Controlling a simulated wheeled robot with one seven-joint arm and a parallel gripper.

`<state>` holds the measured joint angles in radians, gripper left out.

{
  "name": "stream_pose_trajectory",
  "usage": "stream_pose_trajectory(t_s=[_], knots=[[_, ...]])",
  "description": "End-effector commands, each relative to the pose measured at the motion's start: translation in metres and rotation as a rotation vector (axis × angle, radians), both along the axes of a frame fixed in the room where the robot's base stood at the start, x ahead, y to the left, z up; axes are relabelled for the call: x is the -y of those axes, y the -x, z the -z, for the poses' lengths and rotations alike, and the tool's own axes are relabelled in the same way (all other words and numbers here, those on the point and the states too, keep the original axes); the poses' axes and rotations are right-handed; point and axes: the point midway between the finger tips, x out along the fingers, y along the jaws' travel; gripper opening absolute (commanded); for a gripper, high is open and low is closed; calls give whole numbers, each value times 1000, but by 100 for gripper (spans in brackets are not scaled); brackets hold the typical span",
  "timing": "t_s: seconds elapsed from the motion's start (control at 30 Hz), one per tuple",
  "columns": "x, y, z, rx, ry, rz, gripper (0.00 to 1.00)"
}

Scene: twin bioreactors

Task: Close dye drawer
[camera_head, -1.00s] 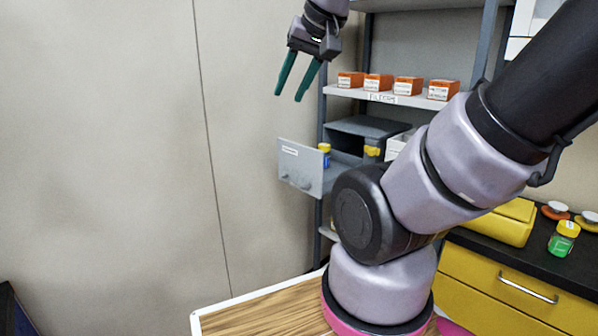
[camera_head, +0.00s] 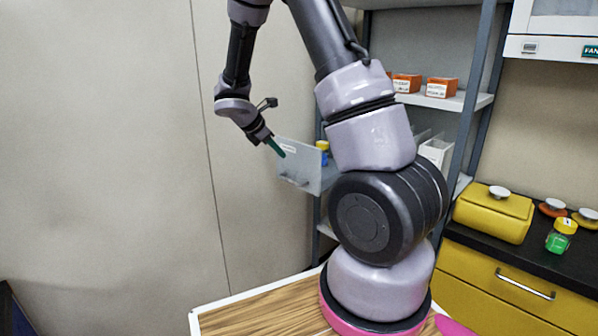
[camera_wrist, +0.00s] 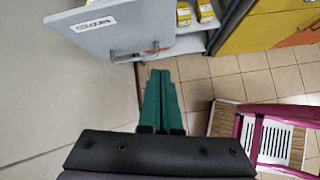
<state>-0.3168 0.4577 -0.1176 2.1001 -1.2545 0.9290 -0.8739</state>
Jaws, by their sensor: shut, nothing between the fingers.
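The grey dye drawer (camera_head: 300,172) sticks out from the shelf rack, open, with a white label on its front. A blue bottle with a yellow cap (camera_head: 322,150) shows behind its front panel. My arm hides the drawer's housing in the head view. My gripper (camera_head: 277,148) has its green fingers together, at the upper left corner of the front panel. The wrist view shows the shut fingers (camera_wrist: 160,75) empty, below the drawer front (camera_wrist: 120,28) in the picture. I cannot tell whether they touch it.
The grey shelf rack (camera_head: 467,130) holds orange boxes (camera_head: 441,88) on a shelf. A plain wall lies left of the drawer. The wrist view shows tiled floor (camera_wrist: 205,85).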

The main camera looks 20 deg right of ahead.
Motion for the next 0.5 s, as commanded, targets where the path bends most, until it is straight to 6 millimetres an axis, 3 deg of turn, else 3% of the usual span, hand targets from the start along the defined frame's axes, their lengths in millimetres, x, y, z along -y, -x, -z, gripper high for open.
stream_pose_trajectory(t_s=[0.1, 0.3, 0.5], knots=[[-4, -16, 27, -84, 82, -131, 0], [-3, -25, 43, -131, 130, -209, 0], [16, -31, 63, -133, 130, -207, 0]])
